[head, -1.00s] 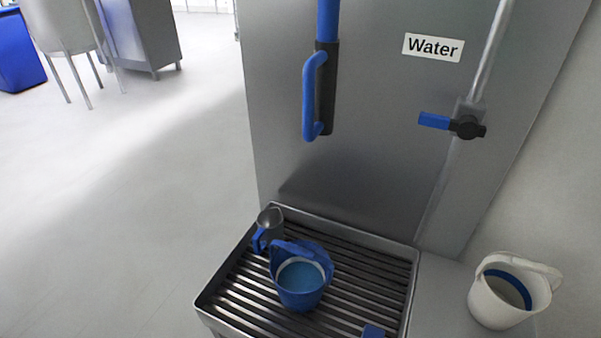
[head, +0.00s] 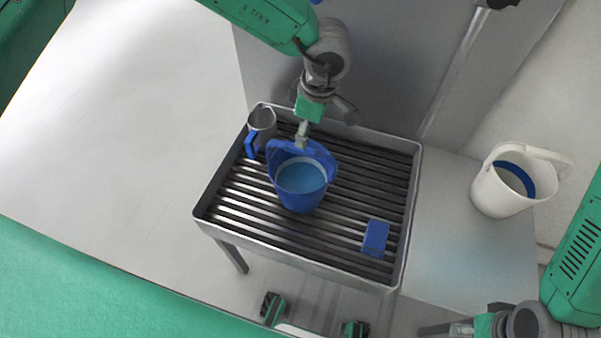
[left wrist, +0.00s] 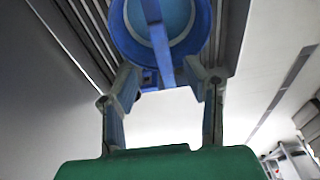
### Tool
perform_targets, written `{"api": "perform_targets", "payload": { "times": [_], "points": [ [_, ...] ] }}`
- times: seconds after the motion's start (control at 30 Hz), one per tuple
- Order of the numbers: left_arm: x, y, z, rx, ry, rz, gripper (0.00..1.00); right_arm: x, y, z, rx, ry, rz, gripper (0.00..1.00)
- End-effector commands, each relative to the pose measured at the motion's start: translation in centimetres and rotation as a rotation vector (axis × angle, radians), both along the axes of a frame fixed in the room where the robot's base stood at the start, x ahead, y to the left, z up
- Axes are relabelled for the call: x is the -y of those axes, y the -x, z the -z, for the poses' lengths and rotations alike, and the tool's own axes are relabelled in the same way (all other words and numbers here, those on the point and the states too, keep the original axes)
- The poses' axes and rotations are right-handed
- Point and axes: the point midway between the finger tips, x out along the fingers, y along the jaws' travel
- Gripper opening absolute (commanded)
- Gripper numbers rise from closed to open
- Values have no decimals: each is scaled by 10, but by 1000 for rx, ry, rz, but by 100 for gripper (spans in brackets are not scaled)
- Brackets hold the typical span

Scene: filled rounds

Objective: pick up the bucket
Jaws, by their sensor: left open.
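A blue bucket (head: 300,190) with blue liquid inside stands upright on the slatted metal rack (head: 330,238). Its blue handle rises at the back rim. My left gripper (head: 303,138) is open, right at the handle, reaching in from behind the bucket. In the left wrist view the open fingers (left wrist: 165,80) are spread either side of the handle (left wrist: 159,45), with the bucket (left wrist: 117,28) beyond. I cannot tell whether they touch it. My right gripper (head: 450,329) shows partly at the bottom right, away from the bucket; its opening is unclear.
A metal jug (head: 262,125) with a blue handle stands close left of the bucket. A blue block (head: 376,238) lies front right on the rack. A white bucket (head: 498,192) stands to the right. A grey metal panel (head: 400,70) rises behind.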

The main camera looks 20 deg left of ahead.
Motion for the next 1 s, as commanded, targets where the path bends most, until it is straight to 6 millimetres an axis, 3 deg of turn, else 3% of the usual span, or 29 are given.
{"api": "perform_targets", "payload": {
  "times": [0.37, 0.6, 0.83, 0.87, 0.97, 1.0],
  "points": [
    [-4, 1, 35, -8, 1, -3, 41, 0, 0, 0, 0, 0, 0, 41],
    [-10, 0, 70, -6, 1, -5, 41, 0, 0, 0, 0, 0, 0, 41],
    [-10, 0, 73, -5, 2, -4, 41, 0, 0, 0, 0, 0, 0, 41],
    [-10, 0, 73, -5, 2, -4, 38, 0, 0, 0, 0, 0, 0, 41],
    [-10, 0, 73, -5, 2, -4, 3, 0, 0, 0, 0, 0, 0, 41],
    [-10, 0, 73, -5, 2, -4, 0, 0, 0, 0, 0, 0, 0, 41]
  ]
}}
